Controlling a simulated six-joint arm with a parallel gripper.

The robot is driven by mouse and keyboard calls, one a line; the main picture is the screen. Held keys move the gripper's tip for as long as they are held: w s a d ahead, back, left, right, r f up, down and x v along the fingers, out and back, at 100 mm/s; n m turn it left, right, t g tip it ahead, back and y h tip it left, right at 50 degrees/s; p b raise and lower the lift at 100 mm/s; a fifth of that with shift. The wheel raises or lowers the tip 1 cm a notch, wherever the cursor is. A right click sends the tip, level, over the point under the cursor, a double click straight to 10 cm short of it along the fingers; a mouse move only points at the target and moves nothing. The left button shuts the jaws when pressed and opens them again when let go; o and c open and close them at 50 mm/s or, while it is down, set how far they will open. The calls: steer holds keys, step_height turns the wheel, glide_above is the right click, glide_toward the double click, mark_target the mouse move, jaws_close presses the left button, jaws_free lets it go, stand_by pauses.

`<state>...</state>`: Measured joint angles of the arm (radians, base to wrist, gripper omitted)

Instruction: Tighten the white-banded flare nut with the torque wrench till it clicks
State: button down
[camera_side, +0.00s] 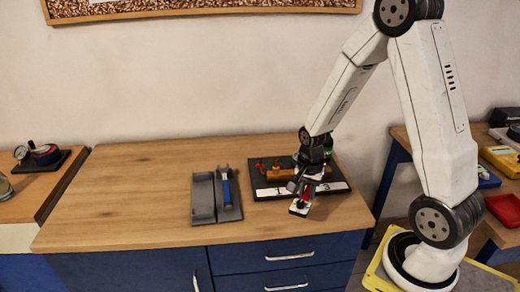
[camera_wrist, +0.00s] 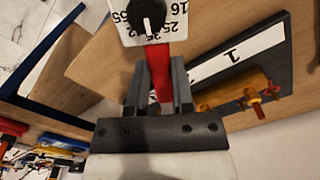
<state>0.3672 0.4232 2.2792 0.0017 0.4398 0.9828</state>
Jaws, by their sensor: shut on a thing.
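My gripper (camera_wrist: 157,92) is shut on the red handle (camera_wrist: 159,70) of a tool with a white numbered dial and black knob (camera_wrist: 150,16), which looks like the torque wrench. In the side view my gripper (camera_side: 304,186) holds this tool, its red handle (camera_side: 304,198) showing, over the front edge of a black rig board (camera_side: 262,193). A brass-coloured manifold (camera_wrist: 228,97) with red-orange fittings (camera_wrist: 258,109) lies on the board, to the right of my gripper in the wrist view. I cannot make out the white-banded nut; my gripper and wrist hide part of the rig.
A grey tray (camera_side: 203,200) with a blue-handled wrench (camera_side: 226,188) lies left of the board. A white label strip marked 1 and 3 (camera_side: 330,188) runs along the board's front. The table's left half (camera_side: 130,190) is clear. A gauge (camera_side: 45,153) stands on the far-left bench.

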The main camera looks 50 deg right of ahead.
steer(key=shift+w+d+f, duration=0.1)
steer(key=shift+d+f, duration=0.25)
steer(key=shift+f, duration=0.45)
steer(key=shift+w+d, duration=0.1)
steer(key=shift+d, duration=0.6)
steer(key=c, duration=1.3)
jaws_free()
steer(key=shift+w+d, duration=0.2)
steer(key=shift+d, duration=0.55)
steer(key=shift+w+d, duration=0.2)
steer(key=shift+d, duration=0.5)
stand_by(0.3)
steer(key=shift+w, duration=0.15)
jaws_close()
stand_by(1.3)
steer(key=shift+w+a+m, duration=0.15)
steer(key=shift+w+m, duration=1.15)
steer(key=shift+w, duration=0.1)
